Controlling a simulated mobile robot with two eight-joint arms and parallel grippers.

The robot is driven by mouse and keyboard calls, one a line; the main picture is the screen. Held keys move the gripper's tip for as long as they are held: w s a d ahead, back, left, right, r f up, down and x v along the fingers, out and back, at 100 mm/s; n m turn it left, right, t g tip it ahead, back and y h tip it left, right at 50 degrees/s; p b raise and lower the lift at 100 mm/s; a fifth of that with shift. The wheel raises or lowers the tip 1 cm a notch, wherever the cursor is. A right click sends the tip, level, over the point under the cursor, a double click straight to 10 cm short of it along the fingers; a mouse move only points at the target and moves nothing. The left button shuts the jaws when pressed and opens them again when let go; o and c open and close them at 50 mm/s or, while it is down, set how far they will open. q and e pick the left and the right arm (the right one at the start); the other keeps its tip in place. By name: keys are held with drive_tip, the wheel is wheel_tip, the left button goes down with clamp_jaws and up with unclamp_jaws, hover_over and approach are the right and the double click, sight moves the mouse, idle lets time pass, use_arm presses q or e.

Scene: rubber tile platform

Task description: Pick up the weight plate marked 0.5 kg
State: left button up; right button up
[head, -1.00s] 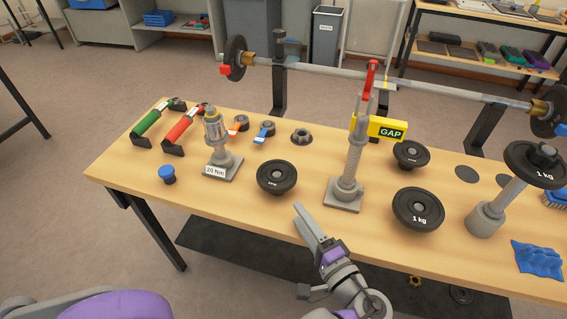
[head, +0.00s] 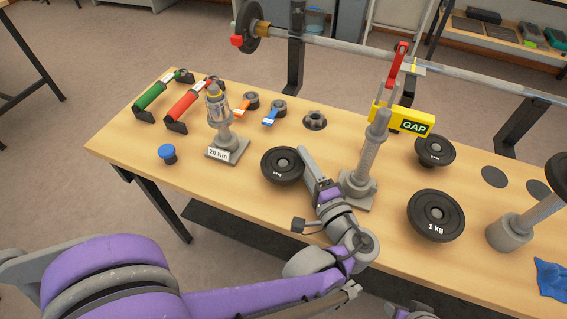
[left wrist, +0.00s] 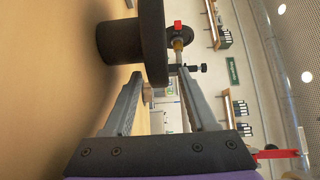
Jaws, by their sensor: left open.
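A black weight plate (head: 283,166) with small lettering I cannot read lies on the workbench, left of the grey threaded post. A similar small plate (head: 434,151) lies to the right of the post, its lettering also unreadable. A larger plate (head: 436,214) is marked 1 kg. My left gripper (head: 308,165) is at the right edge of the left plate. In the left wrist view its open fingers (left wrist: 160,76) point at a dark plate (left wrist: 152,38), whose rim shows between the fingertips. I cannot tell whether they touch.
The threaded post (head: 368,150) stands close right of my left gripper, with a yellow GAP tag (head: 410,122) behind it. A 20 Nm device (head: 222,130) stands left of the plate. A barbell (head: 390,62) runs behind the bench (head: 240,190).

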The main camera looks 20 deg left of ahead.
sight(294, 150)
use_arm(q)
drive_tip(key=x, duration=0.4)
drive_tip(key=shift+a+b, duration=0.25)
drive_tip(key=shift+b, duration=0.1)
clamp_jaws()
idle(1.0)
